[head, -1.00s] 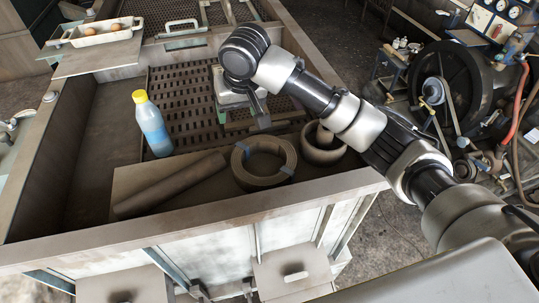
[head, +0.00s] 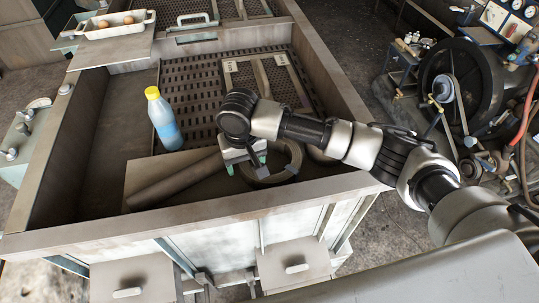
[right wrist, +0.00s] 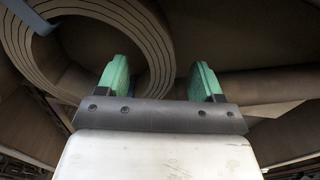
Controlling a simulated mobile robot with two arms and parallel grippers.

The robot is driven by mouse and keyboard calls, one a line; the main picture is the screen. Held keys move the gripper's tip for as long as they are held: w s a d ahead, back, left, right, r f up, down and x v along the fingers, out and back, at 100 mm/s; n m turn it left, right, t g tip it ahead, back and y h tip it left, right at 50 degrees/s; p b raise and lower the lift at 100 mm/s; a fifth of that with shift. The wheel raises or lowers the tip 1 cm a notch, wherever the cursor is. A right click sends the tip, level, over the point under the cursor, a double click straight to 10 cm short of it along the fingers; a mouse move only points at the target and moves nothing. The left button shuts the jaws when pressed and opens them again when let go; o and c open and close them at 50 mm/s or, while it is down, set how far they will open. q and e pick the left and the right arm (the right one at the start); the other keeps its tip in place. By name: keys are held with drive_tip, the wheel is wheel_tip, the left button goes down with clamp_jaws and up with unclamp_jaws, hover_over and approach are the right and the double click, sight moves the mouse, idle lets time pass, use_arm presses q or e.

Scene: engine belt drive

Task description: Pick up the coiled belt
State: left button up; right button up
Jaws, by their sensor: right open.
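The coiled belt (head: 284,166) is a grey-brown ring of several layers, lying flat on a board in the trough. My right gripper (head: 243,168) hangs over its left side and hides part of it. In the right wrist view the coil (right wrist: 150,45) fills the upper left. A blue tie shows on the coil's far left there. My left gripper is not in view.
A long roll (head: 175,181) lies left of the coil. A blue bottle with a yellow cap (head: 164,120) stands behind it. A cup-like ring (head: 318,152) is partly hidden behind my arm. The trough's front wall (head: 200,222) rises in front.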

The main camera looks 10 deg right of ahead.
drive_tip(key=shift+f, duration=0.45)
drive_tip(key=shift+c, duration=0.2)
drive_tip(key=c, duration=1.2)
drive_tip(key=shift+r, duration=0.15)
